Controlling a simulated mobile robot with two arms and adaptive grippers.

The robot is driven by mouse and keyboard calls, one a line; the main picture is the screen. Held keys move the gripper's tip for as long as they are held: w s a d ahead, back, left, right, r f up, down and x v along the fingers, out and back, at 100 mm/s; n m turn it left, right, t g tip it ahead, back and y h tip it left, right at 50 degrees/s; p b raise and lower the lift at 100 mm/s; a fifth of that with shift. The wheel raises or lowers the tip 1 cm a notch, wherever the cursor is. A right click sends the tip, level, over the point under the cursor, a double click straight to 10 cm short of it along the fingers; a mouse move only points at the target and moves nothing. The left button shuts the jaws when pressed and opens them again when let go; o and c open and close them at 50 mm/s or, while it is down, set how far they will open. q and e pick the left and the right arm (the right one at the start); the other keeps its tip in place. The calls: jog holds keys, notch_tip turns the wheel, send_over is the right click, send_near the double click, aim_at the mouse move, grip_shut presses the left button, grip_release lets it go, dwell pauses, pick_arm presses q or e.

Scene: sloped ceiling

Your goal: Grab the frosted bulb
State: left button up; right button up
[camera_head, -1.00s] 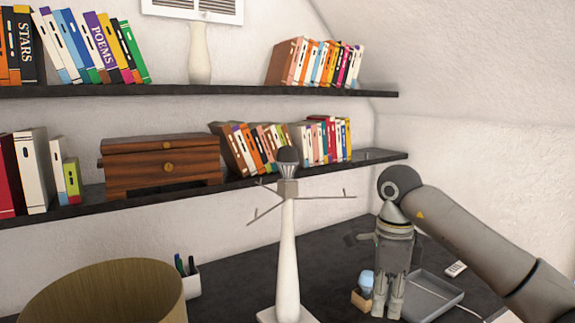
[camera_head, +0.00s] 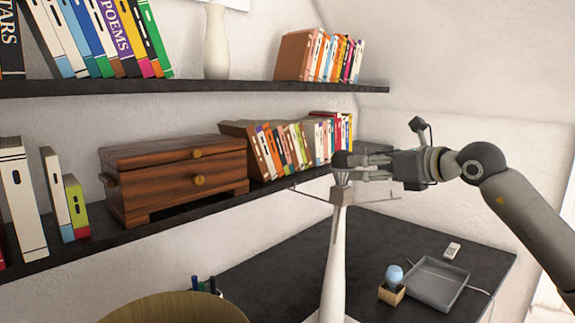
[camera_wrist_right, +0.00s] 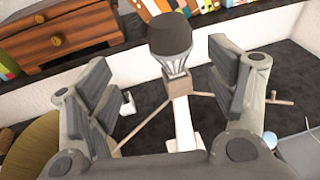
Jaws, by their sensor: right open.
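A pale blue, frosted-looking bulb (camera_head: 394,273) sits upright in a small wooden box (camera_head: 391,294) on the dark desk. A second, dark-topped bulb (camera_head: 341,160) stands on the white lamp stand (camera_head: 334,262); it also shows in the right wrist view (camera_wrist_right: 170,36). My right gripper (camera_head: 356,161) is level with this dark bulb, well above the pale one. In the wrist view my right gripper (camera_wrist_right: 162,65) is open, with the dark bulb seen between its spread fingers; contact is not clear. My left gripper is out of view.
A grey tray (camera_head: 438,284) lies beside the wooden box, with a small white remote-like object (camera_head: 452,249) behind it. Thin arms stick out from the stand's top. The bookshelf (camera_head: 190,212) runs close behind the stand.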

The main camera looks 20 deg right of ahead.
jog(key=p, duration=0.6)
send_over(341, 185)
jog(key=d, duration=0.1)
jog(key=shift+w+f, duration=0.3)
jog(key=shift+f, duration=0.3)
jog(key=shift+w+f, duration=0.2)
jog(key=shift+w, duration=0.05)
jog(key=shift+a, duration=0.1)
jog(key=shift+s, duration=0.1)
jog(key=c, duration=1)
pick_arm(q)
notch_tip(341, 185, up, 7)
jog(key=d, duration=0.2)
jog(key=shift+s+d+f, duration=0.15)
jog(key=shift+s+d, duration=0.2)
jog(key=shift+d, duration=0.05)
pick_arm(e)
jog(key=shift+c, duration=0.6)
